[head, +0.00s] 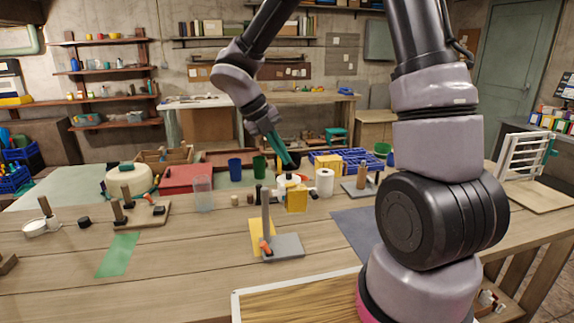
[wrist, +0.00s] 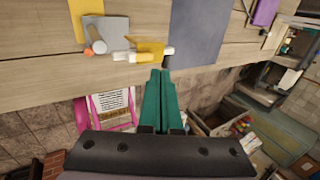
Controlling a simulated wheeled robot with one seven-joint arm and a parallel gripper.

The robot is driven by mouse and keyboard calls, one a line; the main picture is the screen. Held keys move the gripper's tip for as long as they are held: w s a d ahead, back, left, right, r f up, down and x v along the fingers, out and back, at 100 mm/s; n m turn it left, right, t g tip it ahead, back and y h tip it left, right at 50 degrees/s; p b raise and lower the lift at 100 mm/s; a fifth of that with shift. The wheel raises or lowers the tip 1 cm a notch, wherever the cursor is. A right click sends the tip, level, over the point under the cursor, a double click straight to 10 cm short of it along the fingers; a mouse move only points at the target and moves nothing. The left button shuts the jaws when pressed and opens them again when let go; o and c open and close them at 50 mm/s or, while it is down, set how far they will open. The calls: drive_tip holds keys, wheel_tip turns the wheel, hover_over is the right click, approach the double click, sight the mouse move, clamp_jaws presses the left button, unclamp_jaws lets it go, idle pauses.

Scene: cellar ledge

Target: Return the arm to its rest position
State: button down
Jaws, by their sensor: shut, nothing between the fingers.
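My arm rises from the right of the head view and bends down to the left over the workbench (head: 170,270). My gripper (head: 289,163), with teal fingers, points down above the back middle of the bench. In the wrist view my gripper (wrist: 161,72) has its two fingers together with nothing between them. In the head view the fingertips appear just above a yellow block (head: 297,198) and a white cylinder beside it; I cannot tell the gap in depth.
A grey stand with an upright post (head: 284,246) is on the front middle of the bench. A blue-grey mat (head: 355,228) lies right of it, and a white paper roll (head: 324,182) stands behind. A green sheet (head: 118,254) lies at left. The front left bench is mostly clear.

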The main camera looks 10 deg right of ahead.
wheel_tip(320, 180, up, 8)
drive_tip(key=a, duration=0.1)
drive_tip(key=s+d+r+n+t+y, duration=0.3)
drive_tip(key=s+d+r+n+y, duration=0.1)
drive_tip(key=n, duration=1.2)
drive_tip(key=s+d+r+n+t+y, duration=0.3)
drive_tip(key=s+d+r+n, duration=0.3)
drive_tip(key=n, duration=1)
drive_tip(key=shift+s+r+t+y, duration=0.2)
drive_tip(key=shift+s+t+y, duration=0.2)
drive_tip(key=shift+s+t, duration=0.55)
drive_tip(key=shift+s+d+g, duration=0.1)
drive_tip(key=shift+s+g, duration=0.15)
